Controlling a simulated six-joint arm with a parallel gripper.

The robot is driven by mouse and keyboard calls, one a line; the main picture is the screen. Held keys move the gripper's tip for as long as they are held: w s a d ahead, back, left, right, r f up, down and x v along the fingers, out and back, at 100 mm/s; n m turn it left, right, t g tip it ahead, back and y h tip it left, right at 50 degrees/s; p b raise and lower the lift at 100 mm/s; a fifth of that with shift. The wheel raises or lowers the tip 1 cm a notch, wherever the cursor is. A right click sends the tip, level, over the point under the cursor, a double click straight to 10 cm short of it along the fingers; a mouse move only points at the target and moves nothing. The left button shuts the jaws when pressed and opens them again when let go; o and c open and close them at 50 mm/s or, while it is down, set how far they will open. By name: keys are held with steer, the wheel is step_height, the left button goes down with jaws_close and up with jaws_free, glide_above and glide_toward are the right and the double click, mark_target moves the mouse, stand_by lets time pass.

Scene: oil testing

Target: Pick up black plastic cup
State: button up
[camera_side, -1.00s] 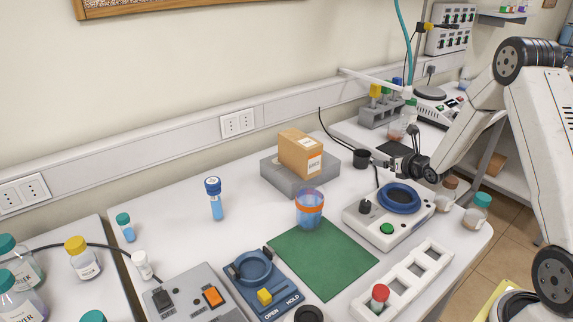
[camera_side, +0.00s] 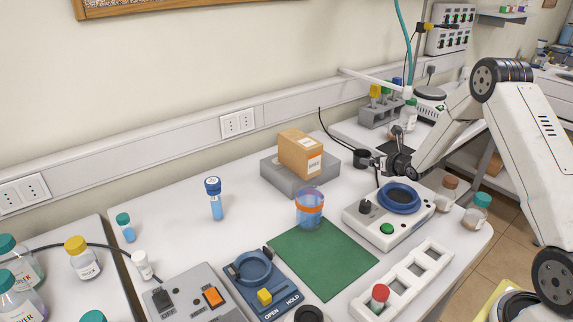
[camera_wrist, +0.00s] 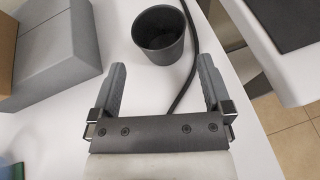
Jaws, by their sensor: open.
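The black plastic cup (camera_side: 361,158) stands upright on the white table, right of the cardboard box. In the wrist view the cup (camera_wrist: 158,38) is just ahead of my fingertips and roughly centred between them, with its open mouth showing. My gripper (camera_wrist: 161,64) is open and empty, one finger on each side of the gap.
A cardboard box (camera_side: 300,152) on a grey block (camera_side: 290,181) stands left of the cup. A device with a blue ring (camera_side: 399,198) is in front of my gripper. The table edge is to the right.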

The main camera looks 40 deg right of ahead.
steer(key=shift+w+d+f, duration=0.1)
steer(key=shift+w+f, duration=0.05)
steer(key=shift+w, duration=0.2)
steer(key=shift+x, duration=2.55)
steer(key=shift+f, duration=0.1)
steer(key=c, duration=1)
